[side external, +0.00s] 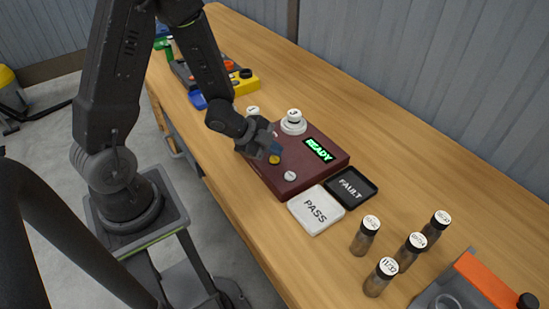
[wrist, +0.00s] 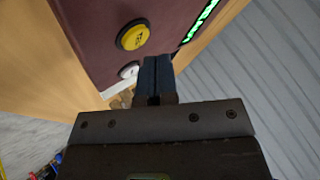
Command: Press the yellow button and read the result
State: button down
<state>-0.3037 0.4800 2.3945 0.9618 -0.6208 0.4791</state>
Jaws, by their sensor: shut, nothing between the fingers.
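The yellow button (side external: 274,160) sits on the top of a dark red box (side external: 318,171). In the wrist view the yellow button (wrist: 133,37) is just ahead and left of my fingertips. My gripper (side external: 272,150) is shut and empty, above the box close to the yellow button. It also shows in the wrist view (wrist: 157,62). I see a gap between fingertips and button in the wrist view, though its size is unclear. The box's display (side external: 319,149) reads READY in green. A white button (side external: 290,176) is beside the yellow one.
A round platform with a small white-topped vial (side external: 294,116) is on the box's far side. A white PASS tray (side external: 316,210) and a black FAULT tray (side external: 351,187) lie beside the box. Several capped vials (side external: 388,266) stand at the lower right. Coloured items crowd the far end.

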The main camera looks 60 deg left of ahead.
aim_at(274, 160)
jog(key=shift+f, duration=0.1)
jog(key=shift+f, duration=0.3)
jog(key=shift+f, duration=0.45)
dwell(0.8)
jog(key=shift+r, duration=0.85)
jog(key=shift+r, duration=2.55)
